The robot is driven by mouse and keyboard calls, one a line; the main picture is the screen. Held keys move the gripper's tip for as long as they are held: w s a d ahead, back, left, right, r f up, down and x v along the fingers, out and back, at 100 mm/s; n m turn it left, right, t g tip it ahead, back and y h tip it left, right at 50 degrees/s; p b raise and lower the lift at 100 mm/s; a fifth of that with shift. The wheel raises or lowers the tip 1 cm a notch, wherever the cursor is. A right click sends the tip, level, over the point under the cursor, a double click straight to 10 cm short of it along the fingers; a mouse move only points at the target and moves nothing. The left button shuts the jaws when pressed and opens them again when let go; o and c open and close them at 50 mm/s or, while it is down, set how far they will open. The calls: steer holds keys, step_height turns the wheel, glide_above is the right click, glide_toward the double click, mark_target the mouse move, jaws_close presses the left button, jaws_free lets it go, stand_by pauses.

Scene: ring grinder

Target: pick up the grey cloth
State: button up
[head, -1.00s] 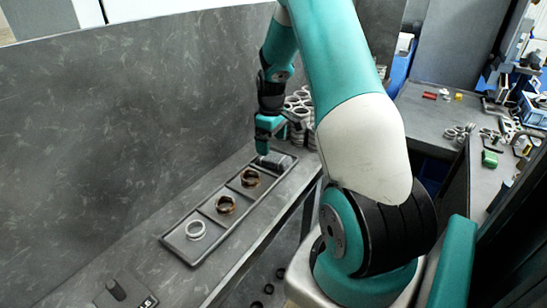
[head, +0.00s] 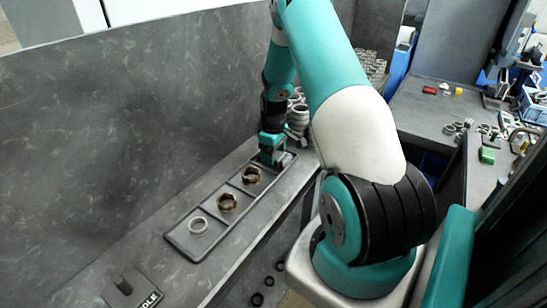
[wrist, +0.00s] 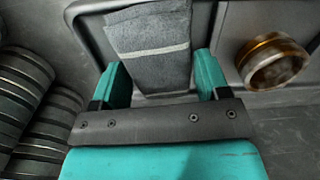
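The grey cloth (wrist: 150,45) has a pale stripe across it and lies in the end compartment of a dark tray (wrist: 85,8) in the wrist view. My gripper (wrist: 161,68) is open, with one teal finger on either side of the cloth. I cannot tell whether the fingers touch it. In the head view my gripper (head: 271,158) is down over the far end of the tray (head: 182,246) and hides most or all of the cloth there.
Stacks of metal rings (head: 299,113) stand close beyond my gripper. A tall panel (head: 110,120) rises behind the bench.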

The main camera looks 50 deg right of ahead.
steer(key=shift+c, duration=0.9)
step_height(320, 180, up, 20)
steer(key=b, duration=0.4)
